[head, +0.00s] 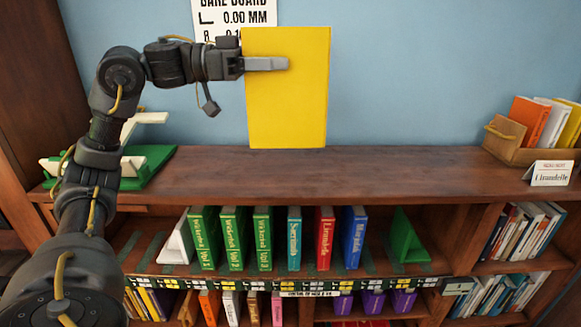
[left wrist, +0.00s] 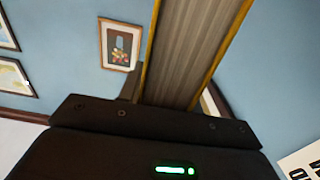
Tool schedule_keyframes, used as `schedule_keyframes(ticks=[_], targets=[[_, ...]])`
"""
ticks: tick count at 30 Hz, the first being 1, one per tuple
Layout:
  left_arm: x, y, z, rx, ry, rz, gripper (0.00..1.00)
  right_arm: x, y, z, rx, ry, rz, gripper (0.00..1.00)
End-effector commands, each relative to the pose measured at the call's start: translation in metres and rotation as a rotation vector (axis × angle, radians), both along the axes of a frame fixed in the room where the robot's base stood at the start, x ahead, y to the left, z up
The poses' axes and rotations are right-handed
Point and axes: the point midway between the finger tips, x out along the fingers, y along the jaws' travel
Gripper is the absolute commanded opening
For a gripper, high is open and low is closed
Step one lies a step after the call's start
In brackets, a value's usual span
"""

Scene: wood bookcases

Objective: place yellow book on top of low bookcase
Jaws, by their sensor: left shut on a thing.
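The yellow book (head: 290,105) is upright in the head view, cover facing me, with its lower edge at the top surface of the low bookcase (head: 300,175). I cannot tell whether the book touches the wood. My left gripper (head: 268,64) is shut on the book near its upper left part. In the left wrist view the book (left wrist: 190,50) shows its grey page edges between yellow covers, running up from the gripper (left wrist: 165,100). My right gripper is not in view.
A green and white stand (head: 150,165) is on the bookcase top at left. A wooden box of books (head: 510,140) and a small card (head: 551,174) are at right. The top between them is clear. Shelves below hold several books, including a red one (head: 325,238).

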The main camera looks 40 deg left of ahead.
Motion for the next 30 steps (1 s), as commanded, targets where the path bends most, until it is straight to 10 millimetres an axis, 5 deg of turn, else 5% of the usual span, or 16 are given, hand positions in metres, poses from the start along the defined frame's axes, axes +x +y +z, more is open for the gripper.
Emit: schedule_keyframes(ticks=[5,16,18,30], targets=[[0.009,0.007,-0.002,-0.005,0.000,0.003,0.00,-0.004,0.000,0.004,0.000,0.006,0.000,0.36],[0.075,0.055,-0.034,-0.006,0.001,0.002,0.00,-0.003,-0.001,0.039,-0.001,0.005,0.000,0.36],[0.084,0.061,-0.051,-0.004,0.003,0.001,0.00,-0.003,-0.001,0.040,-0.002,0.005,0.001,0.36],[0.107,0.078,-0.088,-0.002,-0.006,-0.002,0.00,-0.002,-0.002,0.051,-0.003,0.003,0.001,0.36]])
